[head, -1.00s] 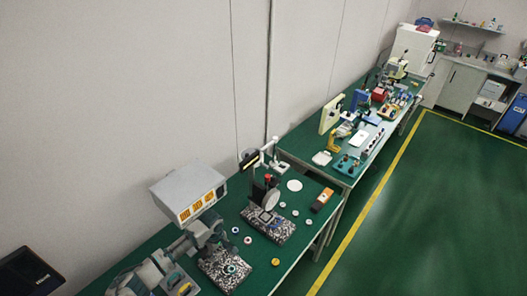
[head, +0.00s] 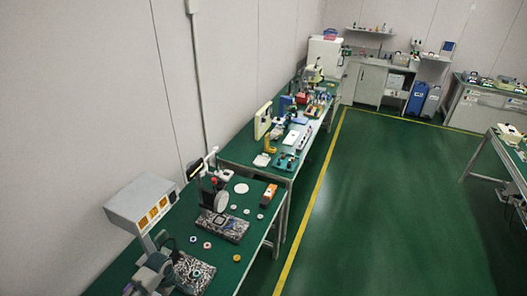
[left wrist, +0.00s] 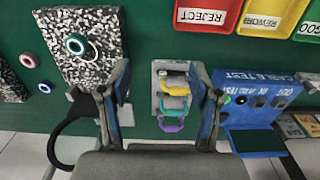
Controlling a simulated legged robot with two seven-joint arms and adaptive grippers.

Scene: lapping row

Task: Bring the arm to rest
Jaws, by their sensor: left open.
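My left arm (head: 150,276) comes in at the lower left of the head view, beside a speckled block (head: 192,274) on the green bench. The fingertips are hard to make out there. In the left wrist view my left gripper (left wrist: 158,80) is open, its two fingers wide apart with nothing held between them. Beyond the gap a grey plate (left wrist: 156,100) carries yellow, teal and purple looped pieces. The speckled block (left wrist: 92,22) at the left bears a teal and white ring (left wrist: 75,45). My right gripper is in neither view.
A grey box with orange displays (head: 152,204) stands by the wall. Red (left wrist: 205,14) and yellow (left wrist: 268,15) bins and a blue test box (left wrist: 258,95) lie around the gripper in the wrist view. The green floor (head: 390,200) right of the yellow line is clear.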

